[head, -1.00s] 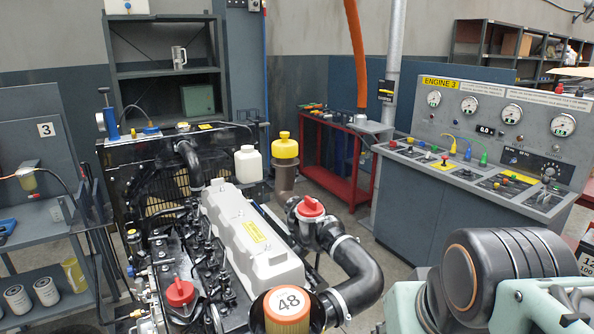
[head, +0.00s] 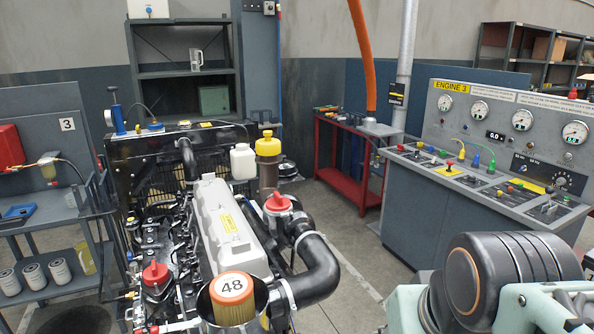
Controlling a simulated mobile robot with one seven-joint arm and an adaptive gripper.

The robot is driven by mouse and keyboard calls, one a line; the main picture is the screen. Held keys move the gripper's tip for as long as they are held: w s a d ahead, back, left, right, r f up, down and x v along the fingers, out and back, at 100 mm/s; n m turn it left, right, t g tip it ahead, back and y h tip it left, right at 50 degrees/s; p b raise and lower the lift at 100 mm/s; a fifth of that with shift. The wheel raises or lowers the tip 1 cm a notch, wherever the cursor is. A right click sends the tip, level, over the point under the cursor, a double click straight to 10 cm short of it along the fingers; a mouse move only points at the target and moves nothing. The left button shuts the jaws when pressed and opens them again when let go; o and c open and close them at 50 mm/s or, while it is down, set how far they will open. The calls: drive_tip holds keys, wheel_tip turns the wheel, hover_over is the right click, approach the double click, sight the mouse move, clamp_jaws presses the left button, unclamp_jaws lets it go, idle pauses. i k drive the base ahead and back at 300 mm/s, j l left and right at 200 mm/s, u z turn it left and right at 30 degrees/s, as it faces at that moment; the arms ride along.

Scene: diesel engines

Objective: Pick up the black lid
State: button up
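I cannot pick out a black lid for certain in the head view. A dark round shape (head: 76,320) lies low at the left, cut by the bottom edge, and I cannot tell what it is. The engine (head: 232,240) fills the middle, with a pale grey cover on top. It bears red caps, one at the left (head: 155,274) and one at the right (head: 277,203), and an orange filter marked 48 (head: 232,295) at the front. My arm shows at the lower right with a black ribbed part, but my gripper's fingers are not in view.
A grey control console (head: 470,215) stands at the right, and a red workbench (head: 345,190) behind it. A grey cart (head: 40,215) with several white filters stands at the left. A yellow-topped container (head: 267,160) and a white bottle (head: 243,162) are behind the engine. Some floor shows between engine and console.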

sight(288, 168)
drive_tip(key=l+u, duration=0.25)
drive_tip(key=l, duration=0.55)
drive_tip(key=i+l+u, duration=0.15)
drive_tip(key=l, duration=0.2)
drive_tip(key=i+l+u, duration=0.2)
drive_tip(key=l, duration=0.2)
drive_tip(key=i+l+u, duration=0.3)
drive_tip(key=i+l, duration=0.25)
drive_tip(key=k+j+u, duration=0.15)
drive_tip(key=j, duration=0.25)
drive_tip(key=j+u, duration=0.1)
drive_tip(key=j, duration=0.35)
drive_tip(key=i+j+u, duration=0.1)
drive_tip(key=j, duration=0.25)
drive_tip(key=i+j, duration=0.1)
drive_tip(key=j, duration=0.25)
drive_tip(key=j+u, duration=0.15)
drive_tip(key=j, duration=0.2)
drive_tip(key=i, duration=0.05)
